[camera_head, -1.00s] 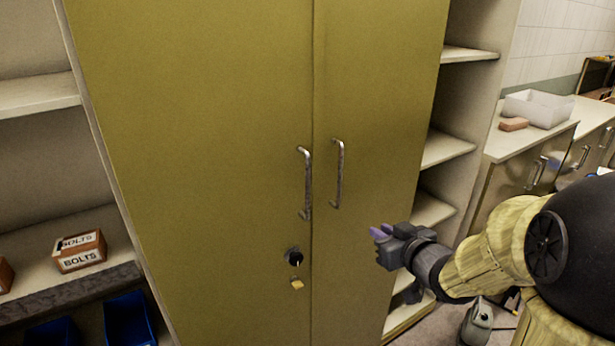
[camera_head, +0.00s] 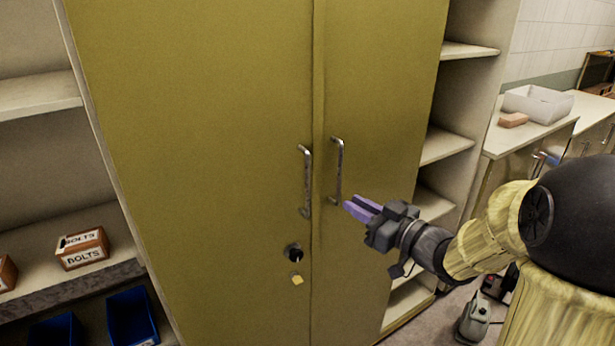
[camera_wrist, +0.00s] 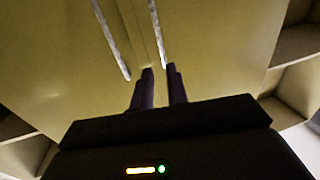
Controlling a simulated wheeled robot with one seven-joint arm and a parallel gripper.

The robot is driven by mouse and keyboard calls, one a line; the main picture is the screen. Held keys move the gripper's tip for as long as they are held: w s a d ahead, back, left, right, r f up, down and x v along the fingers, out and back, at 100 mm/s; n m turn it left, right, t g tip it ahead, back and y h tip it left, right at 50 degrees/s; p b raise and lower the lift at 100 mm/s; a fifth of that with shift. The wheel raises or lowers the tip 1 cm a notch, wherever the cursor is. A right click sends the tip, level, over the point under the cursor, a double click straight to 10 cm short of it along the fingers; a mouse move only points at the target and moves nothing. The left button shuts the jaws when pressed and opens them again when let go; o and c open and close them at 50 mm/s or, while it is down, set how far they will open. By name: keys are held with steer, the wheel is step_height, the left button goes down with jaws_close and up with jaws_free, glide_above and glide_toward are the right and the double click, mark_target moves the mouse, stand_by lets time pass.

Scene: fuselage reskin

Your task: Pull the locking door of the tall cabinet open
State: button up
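The tall yellow-green cabinet has two shut doors. The left door (camera_head: 215,130) carries a round black lock (camera_head: 293,253) with a key in it and a yellow tag hanging below. The left handle (camera_head: 306,182) and the right handle (camera_head: 338,170) are upright metal bars on either side of the seam. My gripper (camera_head: 360,208) is just right of and below the right handle, with its purple fingers pointing left toward the doors. In the wrist view the fingers (camera_wrist: 159,70) are apart with nothing between them, and both handles show beyond the tips.
Open shelves flank the cabinet; a BOLTS box (camera_head: 82,249) and a blue bin (camera_head: 131,318) are at the left. A counter at the right holds a white tray (camera_head: 538,104) and a brick-like block (camera_head: 513,120). A grey can (camera_head: 474,320) stands on the floor.

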mark_target(309, 179)
steer(key=p+x, duration=0.4)
steer(key=x, duration=1.1)
steer(key=shift+w+a, duration=0.15)
steer(key=shift+a, duration=0.05)
steer(key=shift+c, duration=0.3)
jaws_close()
